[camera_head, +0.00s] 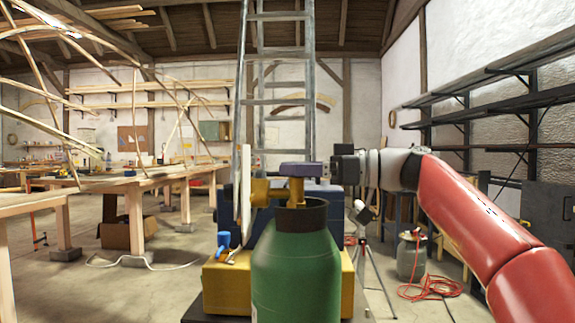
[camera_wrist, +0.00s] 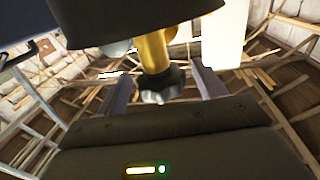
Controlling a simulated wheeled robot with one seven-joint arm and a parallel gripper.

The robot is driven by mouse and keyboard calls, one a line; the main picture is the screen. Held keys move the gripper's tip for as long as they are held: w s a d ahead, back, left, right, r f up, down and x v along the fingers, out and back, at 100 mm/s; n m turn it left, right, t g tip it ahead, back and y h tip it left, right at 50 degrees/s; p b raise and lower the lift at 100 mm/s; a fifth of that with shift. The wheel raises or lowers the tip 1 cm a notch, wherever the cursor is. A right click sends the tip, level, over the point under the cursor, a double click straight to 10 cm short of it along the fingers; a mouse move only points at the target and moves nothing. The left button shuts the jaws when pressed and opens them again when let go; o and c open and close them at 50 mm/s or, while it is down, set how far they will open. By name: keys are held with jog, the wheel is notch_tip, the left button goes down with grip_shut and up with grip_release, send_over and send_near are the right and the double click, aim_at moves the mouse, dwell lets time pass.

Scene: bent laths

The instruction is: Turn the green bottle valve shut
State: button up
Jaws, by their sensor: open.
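The green bottle (camera_head: 296,270) stands upright in front of me with a dark collar (camera_head: 302,214) at its top. Its brass valve (camera_head: 296,190) rises from the collar and also shows in the wrist view (camera_wrist: 152,48). My gripper (camera_head: 298,169) reaches in from the right, level with the top of the valve. In the wrist view my gripper (camera_wrist: 162,76) is open, with one finger on each side of the valve. A dark knob (camera_wrist: 172,78) at the brass stem's end lies between the fingers, with gaps on both sides. In the head view the finger hides the valve's top.
A yellow box (camera_head: 228,285) stands around the bottle's base, with a blue-handled tool (camera_head: 223,240) on it. A ladder (camera_head: 275,85) rises behind. Wooden workbenches (camera_head: 150,182) are at the left; dark shelves (camera_head: 490,100) line the right wall. A red hose (camera_head: 432,288) lies on the floor.

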jog(key=shift+w+a, duration=0.25)
jog(key=shift+a, duration=1)
jog(key=c, duration=1)
jog(key=shift+o, duration=0.2)
